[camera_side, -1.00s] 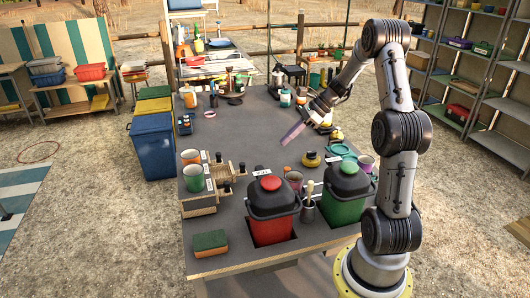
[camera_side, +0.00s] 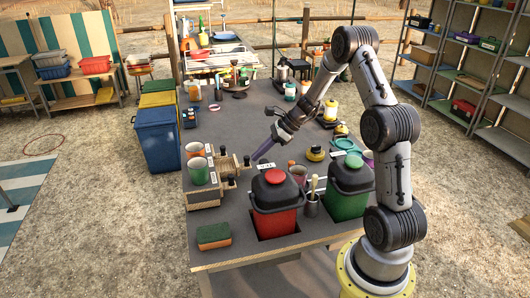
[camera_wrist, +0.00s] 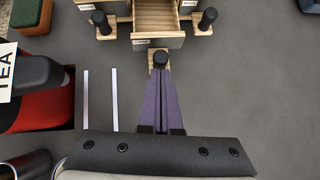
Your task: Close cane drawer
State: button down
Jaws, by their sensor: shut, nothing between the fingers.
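The neighbouring drawers sit further back. My gripper (camera_wrist: 160,72) is shut and empty, its purple fingers pointing at the middle knob. In the side view my gripper (camera_side: 256,157) is just right of that knob (camera_side: 247,160); I cannot tell whether they touch.
Two cups (camera_side: 198,172) stand on top of the unit. A red canister (camera_side: 274,204) and a green canister (camera_side: 347,188) stand in front, with a utensil pot (camera_side: 312,205) between them. A sponge (camera_side: 213,236) lies at the front left. The table middle is clear.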

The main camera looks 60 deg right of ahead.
aim_at(236, 161)
jog(key=w+a, duration=0.5)
jog(key=shift+w+a, duration=0.15)
dwell(0.4)
jog(key=shift+r, duration=0.1)
